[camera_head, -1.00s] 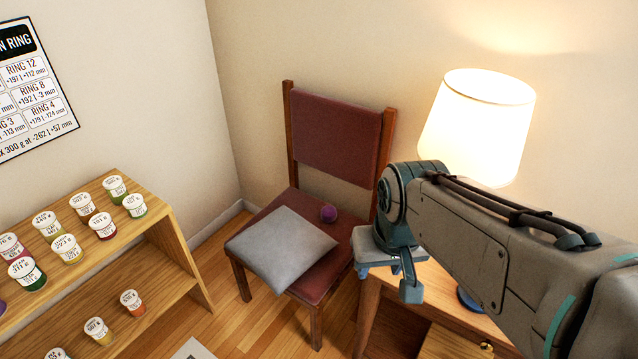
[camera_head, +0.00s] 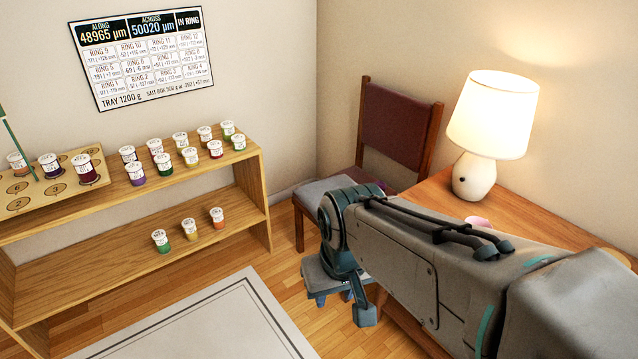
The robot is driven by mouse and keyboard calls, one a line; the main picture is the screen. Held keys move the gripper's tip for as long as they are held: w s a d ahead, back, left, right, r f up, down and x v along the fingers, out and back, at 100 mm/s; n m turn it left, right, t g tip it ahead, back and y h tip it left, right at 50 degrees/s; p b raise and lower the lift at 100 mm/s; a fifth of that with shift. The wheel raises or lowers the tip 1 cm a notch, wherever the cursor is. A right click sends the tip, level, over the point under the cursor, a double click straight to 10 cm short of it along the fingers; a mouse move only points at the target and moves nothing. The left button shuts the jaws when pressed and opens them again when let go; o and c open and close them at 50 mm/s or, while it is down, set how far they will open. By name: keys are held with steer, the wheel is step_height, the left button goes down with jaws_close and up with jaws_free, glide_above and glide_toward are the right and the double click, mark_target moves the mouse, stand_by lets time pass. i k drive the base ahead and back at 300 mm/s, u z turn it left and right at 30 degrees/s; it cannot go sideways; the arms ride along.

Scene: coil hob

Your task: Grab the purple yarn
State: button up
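The purple yarn is a small ball on the seat of the chair (camera_head: 398,128). My gripper (camera_head: 333,300) hangs below the bent end of my arm, over the floor and in front of the chair in the picture. Its two short blue fingers look apart with nothing seen between them. It is clear of the yarn.
A grey cushion (camera_head: 312,193) lies on the chair's seat. A lit lamp (camera_head: 474,178) and a pink item (camera_head: 478,222) stand on a wooden table (camera_head: 432,193) at the right. A shelf (camera_head: 240,153) with several jars stands at the left. A pale mat (camera_head: 215,325) covers the front floor.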

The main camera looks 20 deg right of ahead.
mark_target(381, 185)
steer(key=u, duration=0.45)
steer(key=i, duration=1.9)
steer(key=z, duration=1.45)
steer(key=i, duration=0.9)
steer(key=z, duration=0.95)
